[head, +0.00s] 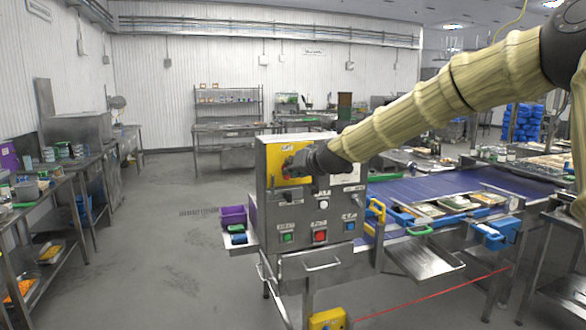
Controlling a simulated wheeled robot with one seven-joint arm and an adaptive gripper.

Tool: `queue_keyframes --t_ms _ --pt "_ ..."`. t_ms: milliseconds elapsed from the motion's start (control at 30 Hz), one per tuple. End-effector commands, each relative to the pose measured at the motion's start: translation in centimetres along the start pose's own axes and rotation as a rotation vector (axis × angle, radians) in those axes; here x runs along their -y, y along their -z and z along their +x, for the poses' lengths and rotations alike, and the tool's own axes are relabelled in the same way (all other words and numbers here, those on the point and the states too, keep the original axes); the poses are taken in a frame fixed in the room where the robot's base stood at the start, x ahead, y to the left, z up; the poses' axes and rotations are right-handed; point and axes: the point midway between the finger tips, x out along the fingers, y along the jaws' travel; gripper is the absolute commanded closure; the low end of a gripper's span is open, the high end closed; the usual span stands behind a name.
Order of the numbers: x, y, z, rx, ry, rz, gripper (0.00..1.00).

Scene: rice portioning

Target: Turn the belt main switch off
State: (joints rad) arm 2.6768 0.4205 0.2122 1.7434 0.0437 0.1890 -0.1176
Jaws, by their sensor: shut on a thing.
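The belt control box (265,205) is a grey metal cabinet standing at the near end of the conveyor. A yellow plate (276,148) sits at the upper left of its front, where the main switch is. My arm reaches in from the right, and my gripper (290,168) is at this plate, shut on the main switch. A bit of red shows beside the fingers. My gripper hides most of the switch, so its exact position cannot be told.
Below are a green button (287,238), a red button (320,237) and a blue one (349,226). The blue conveyor belt (420,188) runs to the right with trays beside it. A side shelf holds a purple bin (233,214). The floor at left is free.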

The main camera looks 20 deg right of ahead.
Motion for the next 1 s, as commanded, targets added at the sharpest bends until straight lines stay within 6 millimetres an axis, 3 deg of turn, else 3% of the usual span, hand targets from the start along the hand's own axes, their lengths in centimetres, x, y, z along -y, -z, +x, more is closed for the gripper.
queue_keyframes --t_ms 500,1000 --pt "0.10 -0.54 0.12 0.007 -0.120 -0.287 1.00" --pt "0.11 -0.67 0.15 0.010 -0.158 -0.379 1.00"
